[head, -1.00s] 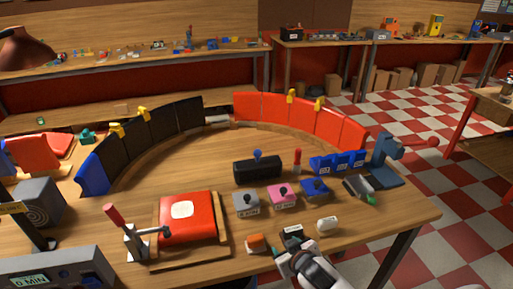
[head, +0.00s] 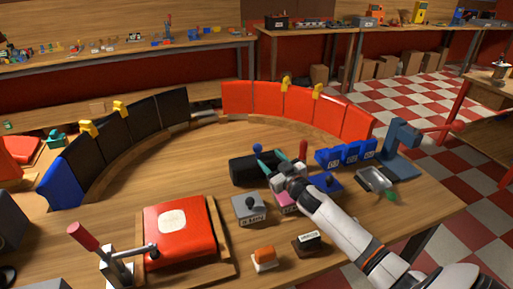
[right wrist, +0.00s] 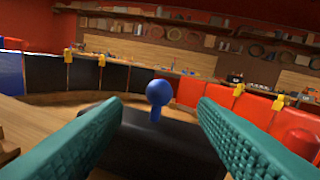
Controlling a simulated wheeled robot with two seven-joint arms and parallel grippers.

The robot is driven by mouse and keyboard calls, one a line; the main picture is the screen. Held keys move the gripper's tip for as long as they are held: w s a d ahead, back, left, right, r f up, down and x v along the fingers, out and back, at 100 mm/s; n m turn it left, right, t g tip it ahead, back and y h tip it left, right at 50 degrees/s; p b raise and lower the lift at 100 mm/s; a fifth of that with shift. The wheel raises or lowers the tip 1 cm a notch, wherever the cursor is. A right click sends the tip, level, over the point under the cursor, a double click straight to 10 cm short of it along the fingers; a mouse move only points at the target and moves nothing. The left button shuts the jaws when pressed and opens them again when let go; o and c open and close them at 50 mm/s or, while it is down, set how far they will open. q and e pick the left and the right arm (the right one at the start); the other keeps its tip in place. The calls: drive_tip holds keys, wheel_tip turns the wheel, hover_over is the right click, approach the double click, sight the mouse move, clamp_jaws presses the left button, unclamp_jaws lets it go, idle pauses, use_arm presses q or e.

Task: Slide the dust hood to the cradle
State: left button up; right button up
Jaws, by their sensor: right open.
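A black box-shaped cover with a blue ball knob, which I take to be the dust hood (head: 246,170), stands on the bench near the middle of the head view. Its knob (right wrist: 158,94) shows between the teal fingers in the right wrist view, with its dark top below. My right gripper (head: 287,160) is open and empty, just in front and right of the cover, with no visible contact. I cannot tell which thing is the cradle. My left gripper is not in view.
Close by are a grey switch box (head: 249,209), a pink one partly under my gripper, and blue bins (head: 345,153). A red block (head: 180,232) sits in a wooden tray beside a red-handled clamp (head: 84,236). Curved black and red panels (head: 298,104) stand behind. Bench left of the cover is clear.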

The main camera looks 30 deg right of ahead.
sight(260, 150)
drive_tip(key=w, duration=0.4)
drive_tip(key=shift+d, duration=0.1)
drive_tip(key=w, duration=0.3)
drive_tip(key=shift+w, duration=0.4)
drive_tip(key=shift+w+f, duration=0.1)
drive_tip(key=shift+w, duration=0.55)
clamp_jaws()
drive_tip(key=a, duration=0.3)
drive_tip(key=w+a, duration=0.1)
drive_tip(key=a, duration=0.2)
drive_tip(key=w+a, duration=0.1)
drive_tip(key=a, duration=0.2)
drive_tip(key=shift+w, duration=0.1)
drive_tip(key=shift+d, duration=0.4)
drive_tip(key=shift+c, duration=0.6)
unclamp_jaws()
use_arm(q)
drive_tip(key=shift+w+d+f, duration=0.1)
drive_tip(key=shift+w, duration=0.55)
use_arm(e)
drive_tip(key=shift+o, duration=0.6)
